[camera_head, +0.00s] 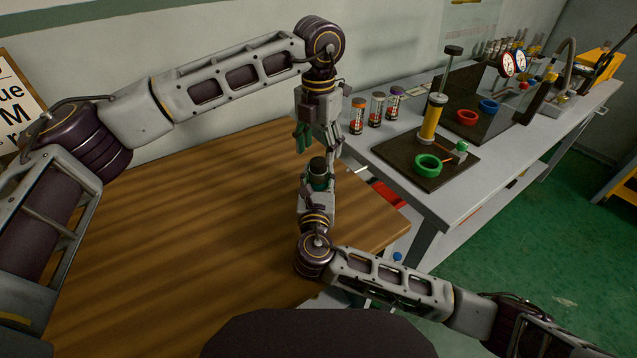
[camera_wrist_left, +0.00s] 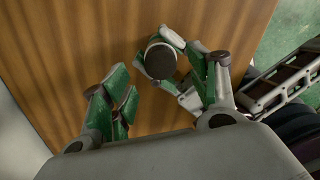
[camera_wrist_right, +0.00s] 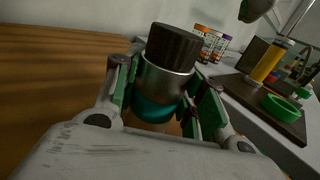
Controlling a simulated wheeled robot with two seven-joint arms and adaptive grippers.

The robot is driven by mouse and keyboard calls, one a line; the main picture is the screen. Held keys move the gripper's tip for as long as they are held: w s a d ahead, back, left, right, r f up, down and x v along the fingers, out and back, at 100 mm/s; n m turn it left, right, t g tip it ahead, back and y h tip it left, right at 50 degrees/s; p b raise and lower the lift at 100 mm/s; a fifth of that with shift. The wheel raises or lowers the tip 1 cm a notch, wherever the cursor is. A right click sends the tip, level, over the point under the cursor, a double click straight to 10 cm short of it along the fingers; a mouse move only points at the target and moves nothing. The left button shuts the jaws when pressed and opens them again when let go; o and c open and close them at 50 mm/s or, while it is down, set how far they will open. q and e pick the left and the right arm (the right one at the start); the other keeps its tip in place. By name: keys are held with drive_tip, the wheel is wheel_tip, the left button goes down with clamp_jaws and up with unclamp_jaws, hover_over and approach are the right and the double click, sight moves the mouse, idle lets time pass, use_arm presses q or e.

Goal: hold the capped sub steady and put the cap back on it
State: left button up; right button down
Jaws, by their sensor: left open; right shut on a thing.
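The capped sub (camera_head: 318,182) stands upright in my right gripper (camera_wrist_right: 160,100). In the right wrist view its silver band (camera_wrist_right: 166,78) and teal lower body (camera_wrist_right: 158,110) show between the fingers. The dark ribbed cap (camera_wrist_right: 174,45) sits on top of the sub; I cannot tell how tightly. My left gripper (camera_head: 319,138) is open and empty, pointing down from above. The sub's lower end is hidden by the right gripper.
A wooden table (camera_head: 170,225) lies below, mostly clear. To the right, a grey bench (camera_head: 420,205) carries several capped tubes (camera_head: 377,108), a dark board (camera_head: 400,160) with a yellow cylinder (camera_head: 431,122) and a green ring (camera_head: 428,165), and red and blue rings.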

use_arm(q)
wheel_tip(320, 180, up, 8)
idle(0.5)
use_arm(e)
drive_tip(key=c, duration=0.8)
unclamp_jaws()
use_arm(q)
drive_tip(key=shift+f, duration=0.1)
use_arm(e)
drive_tip(key=shift+s, duration=0.1)
drive_tip(key=shift+s+a, duration=0.15)
drive_tip(key=shift+s, duration=2.8)
drive_tip(key=shift+s+a, duration=0.15)
drive_tip(key=shift+s, duration=2.8)
